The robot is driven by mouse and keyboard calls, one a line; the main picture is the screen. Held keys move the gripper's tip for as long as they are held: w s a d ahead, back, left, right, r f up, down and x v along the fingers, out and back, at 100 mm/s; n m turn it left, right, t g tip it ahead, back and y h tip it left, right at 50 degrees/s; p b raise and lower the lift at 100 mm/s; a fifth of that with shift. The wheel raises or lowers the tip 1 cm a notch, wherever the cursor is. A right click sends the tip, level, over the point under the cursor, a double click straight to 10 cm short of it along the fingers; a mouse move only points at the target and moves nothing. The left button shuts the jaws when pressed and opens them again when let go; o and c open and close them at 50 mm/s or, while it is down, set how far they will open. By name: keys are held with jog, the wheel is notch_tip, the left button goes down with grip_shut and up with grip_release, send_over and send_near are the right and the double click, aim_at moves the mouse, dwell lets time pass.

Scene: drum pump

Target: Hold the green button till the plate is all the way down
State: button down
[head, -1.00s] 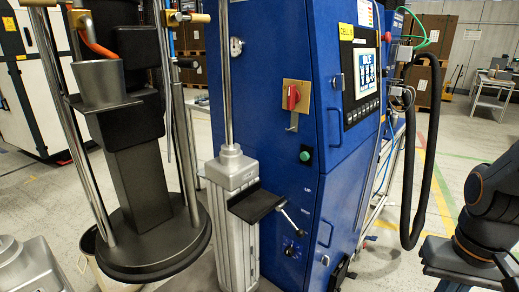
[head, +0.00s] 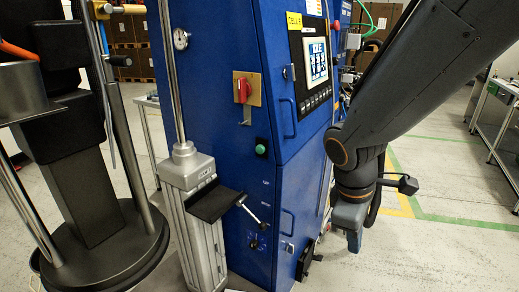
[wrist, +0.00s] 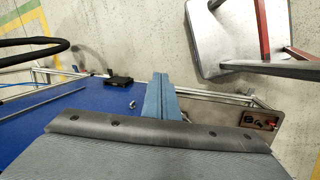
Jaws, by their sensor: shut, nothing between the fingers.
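The green button (head: 261,149) is on the front of the blue cabinet (head: 222,75), below the red rotary switch (head: 242,90). The dark round plate (head: 128,240) is at lower left, under the press head and between steel columns. Its height above whatever is below it is hard to judge. My gripper (head: 354,242) hangs to the right of the cabinet, pointing down, apart from the button. In the wrist view my gripper (wrist: 161,78) shows its fingers together and empty, in front of the blue cabinet surface. The green button is not in the wrist view.
A grey pneumatic column with a black shelf (head: 213,202) and a lever (head: 252,213) stands left of the button. The screen panel (head: 314,60) and door handles stick out from the cabinet. Floor to the right is open, with a table (head: 497,110) beyond.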

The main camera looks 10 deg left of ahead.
aim_at(260, 149)
jog(key=w+a+r+n+t, duration=0.1)
jog(key=a+r+n, duration=0.3)
jog(key=a+n, duration=0.4)
jog(key=w+a+r+n+t+y+p, duration=0.1)
jog(key=a+r+n+t, duration=0.3)
jog(key=a+n, duration=0.5)
jog(key=w+a+r+n+t, duration=0.3)
jog(key=a+n, duration=0.6)
jog(key=a, duration=0.2)
jog(key=shift+w+a+r+y, duration=0.2)
jog(key=shift+r+y, duration=0.1)
jog(key=shift+r, duration=0.1)
jog(key=w+d, duration=0.3)
jog(key=w, duration=0.5)
jog(key=shift+d+b, duration=0.25)
jog(key=shift+b, duration=0.15)
jog(key=shift+w, duration=0.15)
jog(key=shift+w+d, duration=0.15)
jog(key=shift+w, duration=0.2)
